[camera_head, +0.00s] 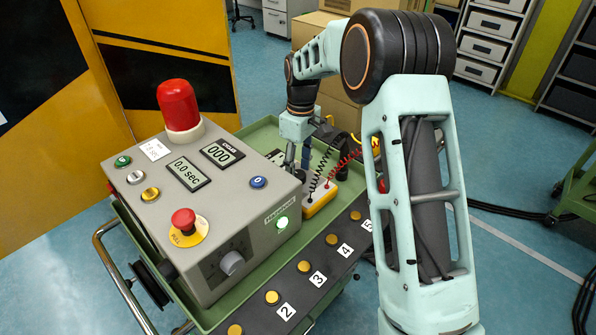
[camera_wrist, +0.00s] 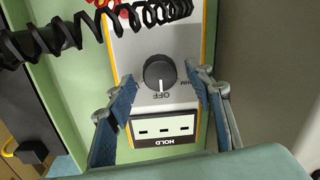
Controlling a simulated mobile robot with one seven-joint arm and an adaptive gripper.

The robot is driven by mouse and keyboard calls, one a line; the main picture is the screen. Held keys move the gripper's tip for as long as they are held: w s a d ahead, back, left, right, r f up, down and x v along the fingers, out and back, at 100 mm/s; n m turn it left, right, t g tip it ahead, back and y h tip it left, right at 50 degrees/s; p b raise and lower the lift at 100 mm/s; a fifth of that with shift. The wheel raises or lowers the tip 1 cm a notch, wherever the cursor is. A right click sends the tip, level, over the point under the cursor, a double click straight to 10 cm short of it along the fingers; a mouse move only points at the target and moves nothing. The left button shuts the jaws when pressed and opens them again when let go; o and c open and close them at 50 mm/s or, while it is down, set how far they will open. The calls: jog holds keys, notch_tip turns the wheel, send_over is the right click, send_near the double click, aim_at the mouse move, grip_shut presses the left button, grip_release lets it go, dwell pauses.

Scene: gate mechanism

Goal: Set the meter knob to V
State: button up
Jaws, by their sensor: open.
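The meter (camera_wrist: 124,50) fills the middle of the wrist view, grey-faced with a yellow edge and seen upside down. Its dark round knob (camera_wrist: 159,71) has a white mark pointing to the word OFF. The display (camera_wrist: 162,129) shows dashes above the word HOLD. My gripper (camera_wrist: 163,88) is open, with one blue-padded finger on each side of the knob and space between each finger and the knob. In the head view the meter (camera_head: 319,203) is partly hidden behind my gripper and the grey box. I cannot make out a V label.
A coiled black cable (camera_wrist: 125,17) crosses the top of the wrist view. The grey control box (camera_head: 232,203), with a red lamp (camera_head: 179,105) and buttons, stands left of the meter on the green cart. A coiled red cable (camera_head: 348,159) runs right of the meter.

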jog(key=shift+f, duration=0.3)
jog(key=c, duration=1.2)
jog(key=shift+o, duration=0.2)
jog(key=m+p, duration=0.1)
jog(key=m, duration=0.4)
jog(key=shift+m+p, duration=0.4)
jog(key=m+p, duration=0.1)
jog(key=m, duration=0.4)
jog(key=shift+d+m+t, duration=0.15)
jog(key=shift+m+t, duration=0.15)
jog(key=shift+m, duration=0.4)
